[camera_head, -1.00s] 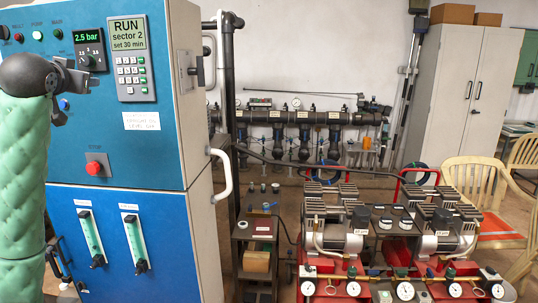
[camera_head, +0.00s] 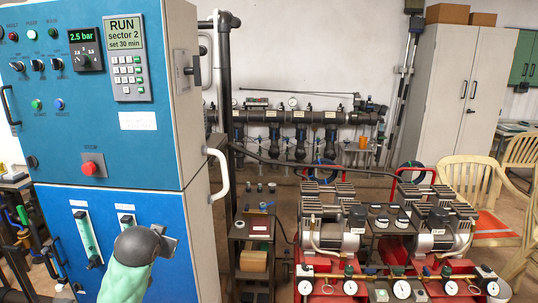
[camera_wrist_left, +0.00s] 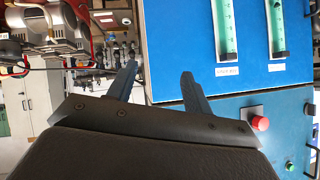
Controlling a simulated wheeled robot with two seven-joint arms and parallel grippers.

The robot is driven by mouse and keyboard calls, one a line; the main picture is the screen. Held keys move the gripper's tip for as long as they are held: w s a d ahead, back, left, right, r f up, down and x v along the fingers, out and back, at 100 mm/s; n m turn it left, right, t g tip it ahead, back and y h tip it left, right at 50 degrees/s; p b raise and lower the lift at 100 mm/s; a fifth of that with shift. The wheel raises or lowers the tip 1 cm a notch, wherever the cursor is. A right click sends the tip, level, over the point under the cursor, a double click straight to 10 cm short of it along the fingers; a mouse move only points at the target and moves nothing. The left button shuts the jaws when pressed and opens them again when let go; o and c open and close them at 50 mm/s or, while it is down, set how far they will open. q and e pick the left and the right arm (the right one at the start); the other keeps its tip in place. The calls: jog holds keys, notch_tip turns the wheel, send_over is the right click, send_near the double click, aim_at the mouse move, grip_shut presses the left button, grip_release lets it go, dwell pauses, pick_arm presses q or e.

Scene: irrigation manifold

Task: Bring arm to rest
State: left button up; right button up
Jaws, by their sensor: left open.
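My left arm, with a green padded sleeve, comes up from the bottom edge in the head view. Its dark wrist and left gripper (camera_head: 168,246) are in front of the lower blue door of the control cabinet (camera_head: 180,212), overlapping the right flow tube (camera_head: 126,217). In the left wrist view, which is turned upside down, my left gripper (camera_wrist_left: 159,70) has its two fingers spread apart with nothing between them. The flow tubes (camera_wrist_left: 224,28) and the red stop button (camera_wrist_left: 260,123) show beyond it. My right gripper is not in view.
The cabinet's white handle (camera_head: 221,172) sticks out on its right side. A small dark stand (camera_head: 254,232) is beside it. Red-framed compressors (camera_head: 335,225) with gauges fill the lower right. Wooden chairs (camera_head: 470,180) stand beyond them, and a pipe manifold (camera_head: 300,117) runs along the back wall.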

pick_arm(q)
jog(key=s+d+f+g+h, duration=0.1)
jog(key=s+d+f, duration=0.25)
jog(key=f, duration=0.35)
jog(key=s+d+f+g, duration=0.1)
jog(key=s+d+f, duration=0.1)
jog(key=s+f, duration=0.4)
jog(key=s+d+f+g+h, duration=0.1)
jog(key=s+d+f+g, duration=0.2)
jog(key=s+f, duration=1)
jog(key=s+d+f+g, duration=0.4)
jog(key=s+f, duration=0.9)
jog(key=s, duration=0.5)
jog(key=shift+d+g+h, duration=0.3)
jog(key=shift+d+h, duration=0.1)
jog(key=shift+d, duration=0.05)
jog(key=shift+f, duration=0.1)
